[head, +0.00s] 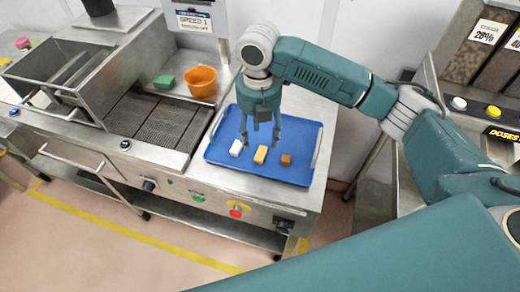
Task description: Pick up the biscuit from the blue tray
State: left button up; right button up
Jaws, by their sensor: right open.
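The blue tray (226,157) lies on the right end of the steel counter. Three small blocks are in a row on it: a white one (237,148), a tan-yellow one (260,155) and a brown one (286,160). The tan-yellow one looks most like a biscuit, but I cannot tell for sure. My right gripper (260,140) points down over the tray, open, its fingers just behind the row and near the white and tan-yellow blocks. Nothing shows between its fingers. My left gripper is not in view.
An orange bowl (202,82) and a green block (164,82) stand behind a dark grated panel (152,121), left of the tray. A steel basin (75,75) is farther left. Cocoa dispensers (478,50) stand at the right. The tray's front part is clear.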

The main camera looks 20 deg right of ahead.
aim_at(259, 153)
notch_tip(259, 153, down, 2)
jog(key=shift+f+p, duration=0.1)
jog(key=shift+p, duration=0.3)
notch_tip(259, 153, down, 4)
jog(key=shift+f+p, duration=0.15)
jog(key=shift+p, duration=0.65)
jog(key=shift+f, duration=0.15)
jog(key=shift+w, duration=0.1)
jog(key=shift+c, duration=0.2)
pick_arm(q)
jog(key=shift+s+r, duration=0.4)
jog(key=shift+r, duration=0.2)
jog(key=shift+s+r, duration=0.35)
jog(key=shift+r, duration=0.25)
pick_arm(e)
jog(key=c, duration=0.8)
